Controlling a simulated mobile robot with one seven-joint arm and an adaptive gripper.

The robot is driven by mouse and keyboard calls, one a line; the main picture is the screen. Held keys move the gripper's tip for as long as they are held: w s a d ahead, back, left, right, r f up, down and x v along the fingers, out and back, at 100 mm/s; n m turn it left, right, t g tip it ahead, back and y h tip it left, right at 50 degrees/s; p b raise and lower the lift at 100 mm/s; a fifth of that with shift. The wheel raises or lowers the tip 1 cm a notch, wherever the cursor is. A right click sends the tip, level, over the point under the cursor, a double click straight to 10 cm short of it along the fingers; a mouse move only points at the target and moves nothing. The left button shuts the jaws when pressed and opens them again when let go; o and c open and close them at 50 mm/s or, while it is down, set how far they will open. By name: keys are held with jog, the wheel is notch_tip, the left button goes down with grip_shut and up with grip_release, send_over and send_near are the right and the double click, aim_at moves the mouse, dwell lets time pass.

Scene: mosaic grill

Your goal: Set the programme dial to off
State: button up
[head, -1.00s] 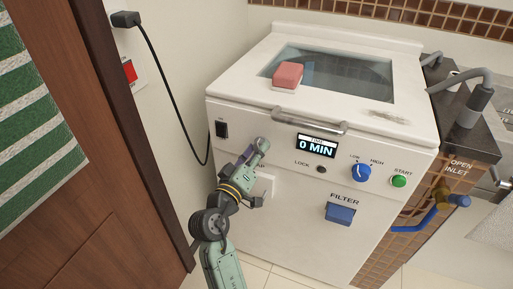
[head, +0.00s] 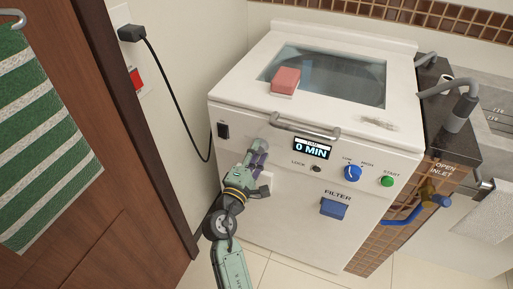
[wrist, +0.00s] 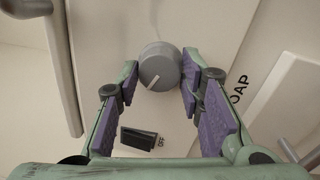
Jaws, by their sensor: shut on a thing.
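A round grey dial (wrist: 158,63) with a white pointer line is on the white front panel in the wrist view. The pointer line runs toward the lower left of that view. My gripper (wrist: 161,76) is shut on the dial, with a purple-padded finger on each side of it. The word OFF (wrist: 160,140) is printed beside a black rocker switch (wrist: 138,136), below the dial in that view.
The machine's lid handle (head: 305,126) juts out close to my gripper. A soap drawer (wrist: 285,105) is beside it. The display (head: 312,148) reads 0 MIN. A blue knob (head: 352,173), green START button (head: 387,181) and blue filter handle (head: 333,208) are farther right.

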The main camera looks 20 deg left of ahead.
jog(key=shift+r+n+p, duration=0.1)
jog(key=shift+n+p, duration=0.45)
jog(key=shift+n, duration=0.35)
jog(key=o, duration=1.2)
